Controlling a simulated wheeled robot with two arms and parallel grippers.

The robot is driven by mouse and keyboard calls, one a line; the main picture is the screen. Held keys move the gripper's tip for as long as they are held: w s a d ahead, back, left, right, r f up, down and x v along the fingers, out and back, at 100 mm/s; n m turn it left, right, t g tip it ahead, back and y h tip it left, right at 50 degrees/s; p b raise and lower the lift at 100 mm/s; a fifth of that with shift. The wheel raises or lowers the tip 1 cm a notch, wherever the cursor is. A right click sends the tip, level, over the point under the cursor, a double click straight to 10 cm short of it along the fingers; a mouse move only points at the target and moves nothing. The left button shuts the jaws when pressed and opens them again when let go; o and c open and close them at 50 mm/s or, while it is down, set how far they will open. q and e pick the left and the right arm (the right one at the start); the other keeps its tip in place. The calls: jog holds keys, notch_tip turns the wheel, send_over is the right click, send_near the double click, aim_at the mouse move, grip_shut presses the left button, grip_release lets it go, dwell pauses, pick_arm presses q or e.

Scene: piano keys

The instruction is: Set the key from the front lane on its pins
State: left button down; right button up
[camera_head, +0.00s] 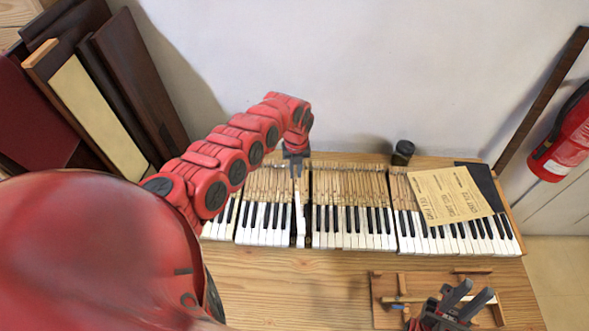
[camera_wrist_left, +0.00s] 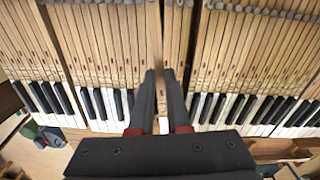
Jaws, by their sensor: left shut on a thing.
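My left gripper (camera_head: 296,165) is shut on a piano key (camera_head: 300,212), a long wooden stick with a white front end. The key also shows between the two dark fingers in the left wrist view (camera_wrist_left: 160,88). It lies lengthwise along a dark gap in the key row (camera_head: 299,240), between neighbouring keys. I cannot tell whether it touches the pins, which are hidden.
The keyboard's other keys (camera_head: 345,228) stand close on both sides of the gap. Printed brown sheets (camera_head: 450,195) lie over the right keys. A dark jar (camera_head: 403,152) stands behind the keyboard. Bare table (camera_head: 290,290) lies in front. Boards lean at the left wall.

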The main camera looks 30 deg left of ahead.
pick_arm(q)
jog(key=shift+s+a+f+m, duration=0.1)
jog(key=shift+s+f+m, duration=0.15)
jog(key=shift+m, duration=0.45)
jog(key=shift+w+f+b, duration=0.1)
jog(key=shift+f+b, duration=1.55)
jog(key=shift+f, duration=0.55)
jog(key=shift+f+b, duration=0.65)
jog(key=shift+b, duration=0.1)
jog(key=c, duration=1.2)
grip_release()
jog(key=shift+r, duration=0.15)
jog(key=shift+r+p, duration=0.9)
jog(key=shift+r, duration=0.1)
